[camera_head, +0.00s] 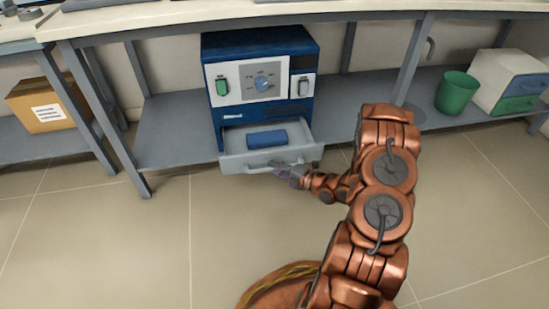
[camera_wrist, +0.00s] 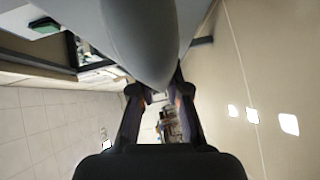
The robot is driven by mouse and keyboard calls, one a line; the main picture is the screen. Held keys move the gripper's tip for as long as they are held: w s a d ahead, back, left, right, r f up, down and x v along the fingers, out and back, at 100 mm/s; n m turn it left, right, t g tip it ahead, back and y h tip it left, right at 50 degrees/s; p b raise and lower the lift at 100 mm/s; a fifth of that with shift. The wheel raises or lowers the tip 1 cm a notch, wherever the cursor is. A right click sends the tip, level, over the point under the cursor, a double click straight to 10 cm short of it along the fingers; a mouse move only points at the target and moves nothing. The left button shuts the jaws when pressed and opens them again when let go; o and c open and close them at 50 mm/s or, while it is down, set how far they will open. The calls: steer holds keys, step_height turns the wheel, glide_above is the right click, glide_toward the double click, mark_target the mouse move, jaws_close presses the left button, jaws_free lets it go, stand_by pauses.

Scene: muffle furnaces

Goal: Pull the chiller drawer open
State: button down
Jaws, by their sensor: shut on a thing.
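In the wrist view the gripper fingers (camera_wrist: 160,100) close in beneath a large grey rounded shape that hides much of the view.
A green bin (camera_head: 456,92) and a white drawer box (camera_head: 508,82) stand on the shelf to the right. A cardboard box (camera_head: 48,103) sits on the left shelf. Bench legs (camera_head: 140,165) flank the chiller. The floor in front is clear.

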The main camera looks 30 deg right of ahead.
steer(key=shift+s+a, duration=0.2)
steer(key=shift+s, duration=0.6)
steer(key=shift+s+a, duration=0.2)
steer(key=shift+s, duration=0.6)
steer(key=c, duration=1.1)
jaws_free()
steer(key=shift+c, duration=0.2)
steer(key=v, duration=1.2)
